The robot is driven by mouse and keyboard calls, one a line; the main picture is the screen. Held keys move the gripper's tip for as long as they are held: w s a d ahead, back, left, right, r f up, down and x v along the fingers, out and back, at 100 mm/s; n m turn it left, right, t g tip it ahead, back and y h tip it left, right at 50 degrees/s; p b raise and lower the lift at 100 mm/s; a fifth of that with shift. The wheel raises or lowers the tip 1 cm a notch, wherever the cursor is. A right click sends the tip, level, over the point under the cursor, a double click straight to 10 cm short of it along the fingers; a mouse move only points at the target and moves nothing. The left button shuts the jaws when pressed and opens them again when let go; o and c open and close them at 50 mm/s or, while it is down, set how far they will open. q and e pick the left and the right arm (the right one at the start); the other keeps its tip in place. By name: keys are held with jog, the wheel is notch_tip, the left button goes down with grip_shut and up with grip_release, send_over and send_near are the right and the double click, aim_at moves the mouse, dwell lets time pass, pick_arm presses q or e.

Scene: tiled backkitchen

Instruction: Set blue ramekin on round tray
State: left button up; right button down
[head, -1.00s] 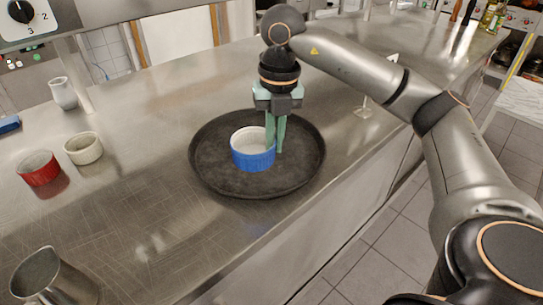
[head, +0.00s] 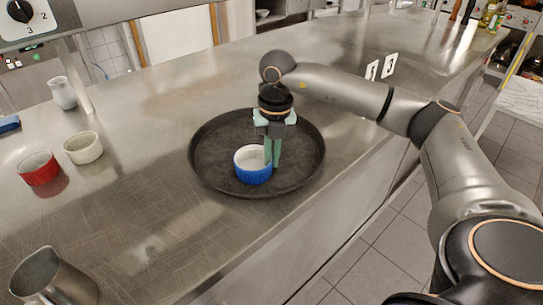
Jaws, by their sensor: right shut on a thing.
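The blue ramekin (head: 252,174), white inside, is upright on or just above the black round tray (head: 211,137), toward its near side. From this view I cannot tell whether its base touches the tray. My right gripper (head: 271,160) points down from above with its green fingers at the ramekin's right wall. It is shut on that wall, one finger partly hidden by or inside the rim. The tray lies flat on the steel counter. My left gripper is not in view.
A red ramekin (head: 39,169) and a cream ramekin (head: 84,148) stand on the counter at left. A white jug (head: 62,93) is behind them, and a metal pitcher (head: 50,278) stands at the near left. The counter (head: 130,215) left of the tray is clear.

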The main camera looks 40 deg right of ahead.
jog(key=c, duration=1.5)
grip_release()
jog(key=shift+f, duration=0.2)
jog(key=o, duration=0.5)
jog(key=shift+r, duration=0.1)
notch_tip(320, 180, up, 12)
jog(key=shift+s+d+r+p, duration=0.15)
jog(key=shift+d+p, duration=0.15)
jog(key=shift+p, duration=0.05)
